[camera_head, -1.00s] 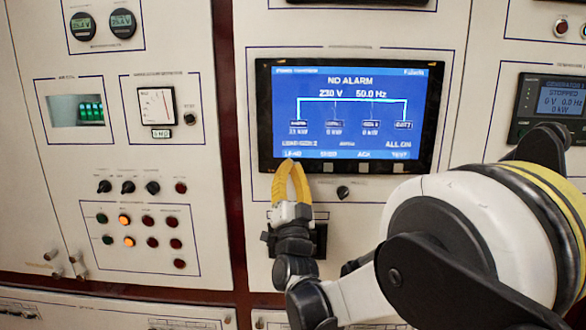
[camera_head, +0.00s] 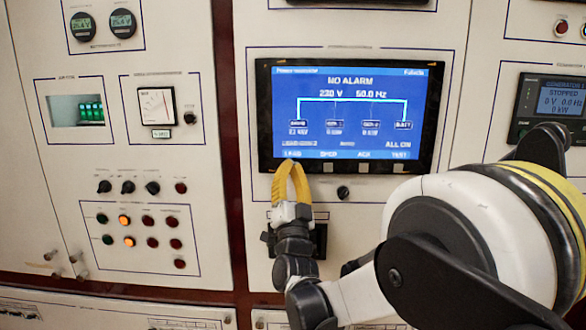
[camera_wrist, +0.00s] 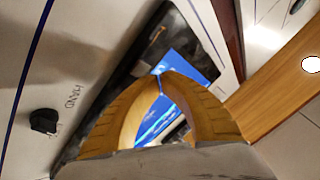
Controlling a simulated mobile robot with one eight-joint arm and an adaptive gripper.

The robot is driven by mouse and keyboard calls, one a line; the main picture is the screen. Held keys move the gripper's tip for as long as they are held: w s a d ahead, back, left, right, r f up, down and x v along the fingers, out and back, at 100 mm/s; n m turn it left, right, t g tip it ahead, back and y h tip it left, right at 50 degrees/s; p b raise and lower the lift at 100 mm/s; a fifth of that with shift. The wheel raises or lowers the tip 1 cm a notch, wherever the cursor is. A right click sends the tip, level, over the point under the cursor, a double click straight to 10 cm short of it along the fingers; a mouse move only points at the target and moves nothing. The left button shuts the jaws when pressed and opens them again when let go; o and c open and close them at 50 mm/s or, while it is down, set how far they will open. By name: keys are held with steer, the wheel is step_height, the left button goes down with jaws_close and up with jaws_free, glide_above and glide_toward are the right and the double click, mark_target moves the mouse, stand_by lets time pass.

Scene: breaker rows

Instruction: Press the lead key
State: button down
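The display panel (camera_head: 349,115) is a black-framed blue screen reading NO ALARM. The LEAD label (camera_head: 293,154) is at the bottom left of the screen. Grey keys sit in the bezel below the labels. The lead key, under its label, is hidden behind my fingertips. My gripper (camera_head: 291,163) has yellow fingers that meet at the tips, shut and empty, over the lower left bezel. I cannot tell whether the tips touch the key. In the wrist view my gripper (camera_wrist: 162,76) points at the screen's edge, its tips together.
Other bezel keys (camera_head: 363,168) lie to the right of my fingertips. A black knob (camera_head: 343,192) sticks out below the bezel, right of my gripper. In the wrist view a black knob (camera_wrist: 44,121) stands near the word HAND.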

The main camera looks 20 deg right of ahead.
steer(key=shift+w, duration=0.1)
steer(key=shift+w+d, duration=0.1)
steer(key=shift+w, duration=0.25)
steer(key=shift+w+d, duration=0.15)
steer(key=shift+w, duration=0.25)
stand_by(0.7)
steer(key=shift+s, duration=0.15)
steer(key=shift+s+a, duration=0.25)
steer(key=shift+s, duration=0.45)
steer(key=s, duration=0.1)
steer(key=s+a, duration=0.1)
steer(key=s, duration=0.2)
steer(key=shift+s+a, duration=0.3)
steer(key=shift+s, duration=0.05)
stand_by(0.6)
